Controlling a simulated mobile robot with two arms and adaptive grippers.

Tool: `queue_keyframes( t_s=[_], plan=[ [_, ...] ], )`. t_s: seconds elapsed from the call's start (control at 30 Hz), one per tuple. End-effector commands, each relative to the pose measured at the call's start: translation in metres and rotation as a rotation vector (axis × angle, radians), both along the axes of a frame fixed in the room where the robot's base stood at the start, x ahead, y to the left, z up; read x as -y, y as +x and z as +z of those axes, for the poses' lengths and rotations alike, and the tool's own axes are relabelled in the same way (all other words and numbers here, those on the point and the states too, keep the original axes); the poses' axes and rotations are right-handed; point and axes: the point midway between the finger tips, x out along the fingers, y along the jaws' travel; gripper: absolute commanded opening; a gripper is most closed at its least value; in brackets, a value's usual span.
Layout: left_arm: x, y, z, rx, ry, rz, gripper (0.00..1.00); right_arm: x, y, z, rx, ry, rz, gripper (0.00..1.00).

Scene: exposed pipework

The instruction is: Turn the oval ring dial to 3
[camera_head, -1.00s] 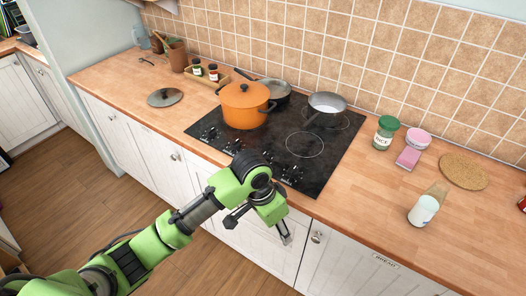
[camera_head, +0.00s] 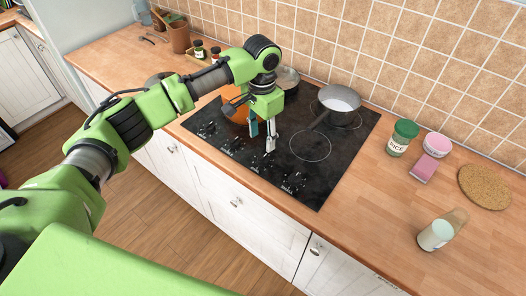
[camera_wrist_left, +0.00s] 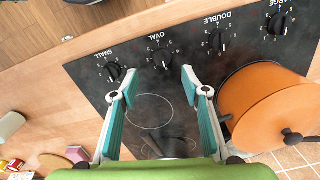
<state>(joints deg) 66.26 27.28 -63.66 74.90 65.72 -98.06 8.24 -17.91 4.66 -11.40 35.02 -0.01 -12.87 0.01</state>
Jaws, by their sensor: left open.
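The oval ring dial (camera_wrist_left: 162,61) is a black knob under the word OVAL on the black hob. It sits between the small dial (camera_wrist_left: 114,73) and the double dial (camera_wrist_left: 216,41) in the left wrist view. Numbers surround it, but I cannot tell its setting surely. My left gripper (camera_head: 262,139) is open and empty, pointing down over the hob in the head view. In the left wrist view its teal-padded fingers (camera_wrist_left: 160,83) are spread, with the oval dial showing beyond the gap between them, apart from both. My right gripper is not in view.
An orange pot (camera_wrist_left: 272,108) stands beside the left gripper, largely hidden by my arm in the head view. A grey pan (camera_head: 338,104) stands at the hob's back right. The large dial (camera_wrist_left: 279,23) is beyond the double dial. The hob's front right is clear.

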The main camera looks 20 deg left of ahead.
Motion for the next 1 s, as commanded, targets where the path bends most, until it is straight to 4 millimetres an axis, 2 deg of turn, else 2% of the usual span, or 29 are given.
queue_keyframes(
  t_s=[0.07, 0.17, 0.27, 0.4, 0.5, 0.6, 0.87, 1.0],
  plan=[
    [0.000, -0.001, -0.016, -0.004, 0.003, 0.002, 0.42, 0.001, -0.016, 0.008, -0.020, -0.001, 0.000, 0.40],
    [0.000, -0.001, -0.038, -0.003, 0.002, 0.000, 0.42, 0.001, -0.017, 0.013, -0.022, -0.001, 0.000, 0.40],
    [0.001, -0.001, -0.057, -0.003, 0.001, 0.000, 0.42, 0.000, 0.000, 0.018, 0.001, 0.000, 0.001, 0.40],
    [0.000, 0.000, -0.078, -0.002, 0.001, 0.000, 0.42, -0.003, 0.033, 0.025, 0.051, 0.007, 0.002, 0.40],
    [0.000, 0.000, -0.087, 0.000, 0.001, -0.002, 0.42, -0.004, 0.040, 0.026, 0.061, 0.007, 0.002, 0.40],
    [0.000, 0.000, -0.091, 0.001, 0.001, -0.002, 0.42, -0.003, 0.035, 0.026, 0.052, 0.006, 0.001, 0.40],
    [0.000, 0.001, -0.092, 0.001, 0.000, -0.002, 0.42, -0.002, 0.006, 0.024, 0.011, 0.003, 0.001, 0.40],
    [0.000, 0.000, -0.092, 0.001, 0.000, -0.002, 0.09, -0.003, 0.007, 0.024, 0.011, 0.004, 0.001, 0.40]
  ],
)
